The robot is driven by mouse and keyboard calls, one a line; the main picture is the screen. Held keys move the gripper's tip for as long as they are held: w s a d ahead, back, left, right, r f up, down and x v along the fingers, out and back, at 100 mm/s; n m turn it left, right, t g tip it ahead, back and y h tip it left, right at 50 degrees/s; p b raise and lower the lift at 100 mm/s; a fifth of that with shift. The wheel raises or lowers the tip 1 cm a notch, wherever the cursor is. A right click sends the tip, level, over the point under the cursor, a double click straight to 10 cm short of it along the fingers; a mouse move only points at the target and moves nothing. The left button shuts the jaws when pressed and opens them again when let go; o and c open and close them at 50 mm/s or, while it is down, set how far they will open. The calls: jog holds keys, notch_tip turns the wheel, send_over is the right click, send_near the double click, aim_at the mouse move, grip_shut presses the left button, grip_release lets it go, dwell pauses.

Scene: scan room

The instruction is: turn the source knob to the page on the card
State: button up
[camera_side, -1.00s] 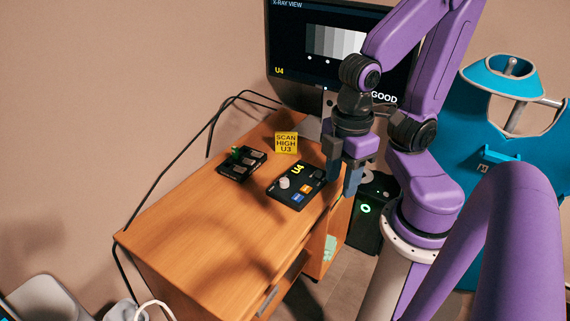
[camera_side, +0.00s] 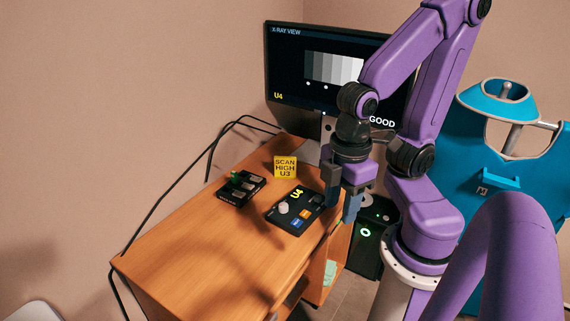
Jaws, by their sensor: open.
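The yellow card (camera_side: 285,167) stands on the desk and reads SCAN HIGH U3. In front of it lies a black control box (camera_side: 272,216) with a light round knob (camera_side: 283,208), a yellow U4 readout (camera_side: 298,194) and orange and blue buttons. The monitor (camera_side: 290,80) shows a grey step strip, U4 at lower left and GOOD at lower right. My gripper (camera_side: 341,208) is open and empty, pointing down at the right end of the control box, to the right of the knob and apart from it. The knob's pointer mark is too small to read.
A second black box (camera_side: 240,188) with a green-topped switch sits left of the card. The wooden desk (camera_side: 200,245) is clear toward the front left. A black computer case (camera_side: 368,250) stands below on the right. A blue apron (camera_side: 510,190) hangs at the right.

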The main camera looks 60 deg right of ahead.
jog(key=shift+o, duration=0.9)
jog(key=m, duration=1)
send_over(283, 205)
jog(key=d, duration=0.1)
notch_tip(283, 205, down, 7)
jog(key=f, duration=1.7)
jog(key=shift+a, duration=0.35)
jog(key=c, duration=1.1)
